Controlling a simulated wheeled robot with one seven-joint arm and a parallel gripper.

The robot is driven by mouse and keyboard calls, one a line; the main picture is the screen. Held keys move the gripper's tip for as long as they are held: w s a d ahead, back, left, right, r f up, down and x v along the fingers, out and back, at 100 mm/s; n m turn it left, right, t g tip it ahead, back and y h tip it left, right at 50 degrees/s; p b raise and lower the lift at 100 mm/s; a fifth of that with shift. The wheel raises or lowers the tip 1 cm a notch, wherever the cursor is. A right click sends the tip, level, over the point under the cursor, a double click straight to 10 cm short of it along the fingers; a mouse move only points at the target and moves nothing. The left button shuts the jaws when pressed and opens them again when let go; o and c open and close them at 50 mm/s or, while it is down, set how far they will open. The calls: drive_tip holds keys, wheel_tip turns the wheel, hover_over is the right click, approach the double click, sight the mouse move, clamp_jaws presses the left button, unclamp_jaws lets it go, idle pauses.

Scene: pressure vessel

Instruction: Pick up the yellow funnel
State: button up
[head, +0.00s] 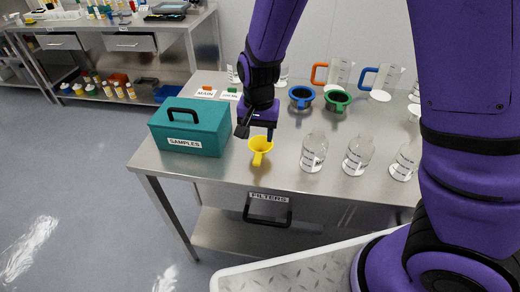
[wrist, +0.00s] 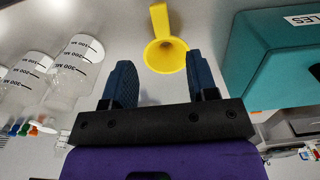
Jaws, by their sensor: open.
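The yellow funnel (head: 260,148) stands on the steel table near its front edge, right of the teal box. In the wrist view the yellow funnel (wrist: 166,52) lies just beyond the fingertips, its handle pointing away. My gripper (head: 258,130) is above and just behind the funnel, pointing down. In the wrist view my gripper (wrist: 160,75) has its two blue fingers apart with nothing between them. I cannot tell the exact height gap to the funnel.
The teal SAMPLES box (head: 190,128) stands close on the left. Several clear bottles, one of them here (head: 313,152), stand to the right. A blue funnel (head: 301,96) and a green funnel (head: 337,100) sit behind.

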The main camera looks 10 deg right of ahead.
sight(258, 157)
wheel_tip(258, 157, down, 12)
drive_tip(key=shift+a+r, duration=0.15)
drive_tip(key=shift+r, duration=0.1)
idle(0.5)
clamp_jaws()
